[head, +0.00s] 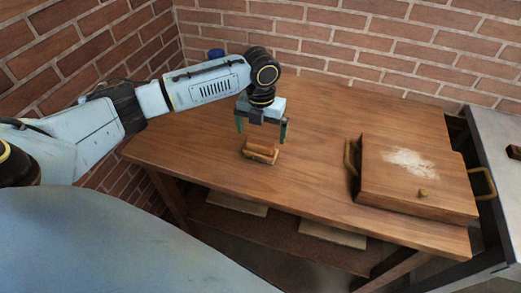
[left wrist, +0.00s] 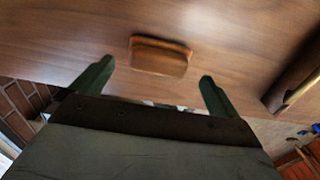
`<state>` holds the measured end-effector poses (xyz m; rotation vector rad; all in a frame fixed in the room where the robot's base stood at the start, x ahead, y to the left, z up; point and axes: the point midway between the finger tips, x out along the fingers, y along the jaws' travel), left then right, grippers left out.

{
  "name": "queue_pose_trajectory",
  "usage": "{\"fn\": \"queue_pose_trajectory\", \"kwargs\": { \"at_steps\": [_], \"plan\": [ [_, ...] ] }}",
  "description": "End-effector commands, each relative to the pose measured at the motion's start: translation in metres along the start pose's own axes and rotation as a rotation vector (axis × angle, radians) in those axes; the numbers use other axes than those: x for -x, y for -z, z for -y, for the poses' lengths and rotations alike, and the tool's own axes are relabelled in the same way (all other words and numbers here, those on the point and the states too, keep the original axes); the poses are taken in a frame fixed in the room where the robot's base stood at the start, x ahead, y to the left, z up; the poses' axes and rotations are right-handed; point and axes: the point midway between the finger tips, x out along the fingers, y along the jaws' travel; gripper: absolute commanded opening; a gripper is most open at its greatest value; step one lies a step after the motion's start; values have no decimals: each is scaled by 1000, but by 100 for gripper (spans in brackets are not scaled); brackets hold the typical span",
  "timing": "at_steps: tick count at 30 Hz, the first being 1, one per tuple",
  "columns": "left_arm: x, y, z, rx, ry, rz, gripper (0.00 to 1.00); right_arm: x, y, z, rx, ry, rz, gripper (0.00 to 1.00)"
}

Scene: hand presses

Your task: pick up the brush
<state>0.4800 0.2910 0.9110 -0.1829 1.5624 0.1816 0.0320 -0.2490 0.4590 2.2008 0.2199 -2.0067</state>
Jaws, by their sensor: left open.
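The brush (head: 261,153) is a small brown wooden block with a lighter lower edge, lying on the wooden table near its front left. My left gripper (head: 262,135) points down just above the brush, its two green fingers spread apart and empty. In the left wrist view the brush (left wrist: 160,56) lies ahead of and between the open fingertips of my left gripper (left wrist: 155,72), apart from both. My right gripper is in neither view.
A wooden box (head: 415,183) with brass handles and a white dusty patch stands on the right of the wooden table (head: 310,120). A grey bench (head: 497,140) adjoins at right. The table's middle is clear.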

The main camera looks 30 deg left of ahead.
Motion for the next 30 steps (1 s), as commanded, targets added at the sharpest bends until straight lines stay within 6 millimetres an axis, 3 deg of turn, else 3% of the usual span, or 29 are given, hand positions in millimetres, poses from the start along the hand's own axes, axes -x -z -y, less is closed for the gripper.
{"fn": "queue_pose_trajectory", "kwargs": {
  "at_steps": [9,17,27,30],
  "plan": [
    [-45,4,-1,1,-3,-2,100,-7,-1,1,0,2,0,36],
    [-47,4,0,0,-2,0,99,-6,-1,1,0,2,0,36],
    [-47,3,-1,0,-2,0,54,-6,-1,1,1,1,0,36],
    [-46,3,-1,0,-2,1,52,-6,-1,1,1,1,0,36]
  ]
}}
